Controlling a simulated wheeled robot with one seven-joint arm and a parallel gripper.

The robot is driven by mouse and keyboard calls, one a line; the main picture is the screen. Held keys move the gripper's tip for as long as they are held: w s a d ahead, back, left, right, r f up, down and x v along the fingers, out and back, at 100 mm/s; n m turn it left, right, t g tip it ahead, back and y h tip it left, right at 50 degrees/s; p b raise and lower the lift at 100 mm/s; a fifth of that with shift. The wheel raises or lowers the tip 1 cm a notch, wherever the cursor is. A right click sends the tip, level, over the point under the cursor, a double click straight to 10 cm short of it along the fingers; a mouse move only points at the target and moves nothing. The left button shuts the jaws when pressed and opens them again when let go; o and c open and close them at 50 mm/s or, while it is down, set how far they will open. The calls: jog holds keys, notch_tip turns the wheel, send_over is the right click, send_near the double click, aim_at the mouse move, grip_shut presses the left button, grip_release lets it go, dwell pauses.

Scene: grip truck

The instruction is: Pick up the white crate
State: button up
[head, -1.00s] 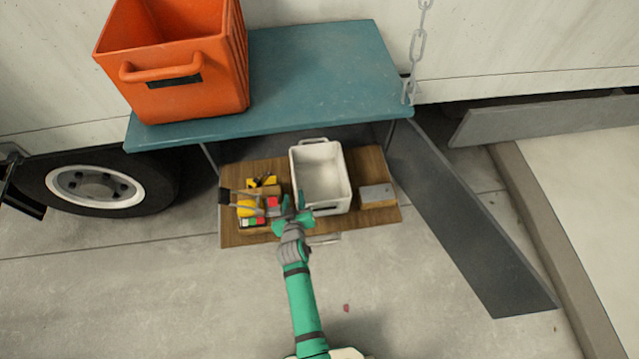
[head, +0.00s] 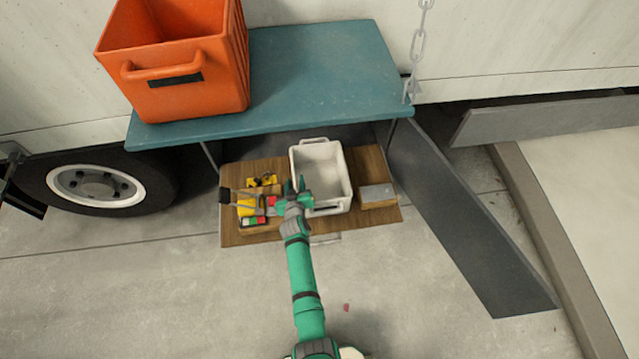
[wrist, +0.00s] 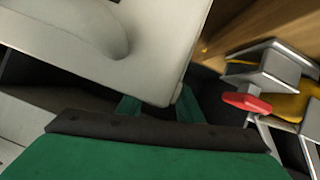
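The white crate (head: 339,205) stands open-topped on a brown wooden board in the head view. In the wrist view, its white wall and rim (wrist: 135,75) fill the upper left, close in front of my gripper. My gripper (head: 294,188) is at the crate's near left side in the head view. In the wrist view my gripper's two green fingers (wrist: 158,108) are apart, with the crate's corner overlapping the space between them. The crate partly hides the fingertips, so I cannot tell whether they touch it.
Yellow, red and grey tools (head: 252,205) lie left of the crate, close to my gripper. A small grey-topped box (head: 376,194) is on its right. A teal shelf (head: 320,70) with an orange crate (head: 190,90) overhangs behind.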

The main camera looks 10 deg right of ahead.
jog(key=shift+f, duration=0.1)
grip_shut()
jog(key=shift+w, duration=0.1)
jog(key=shift+w+a, duration=0.1)
dwell(0.6)
dwell(0.4)
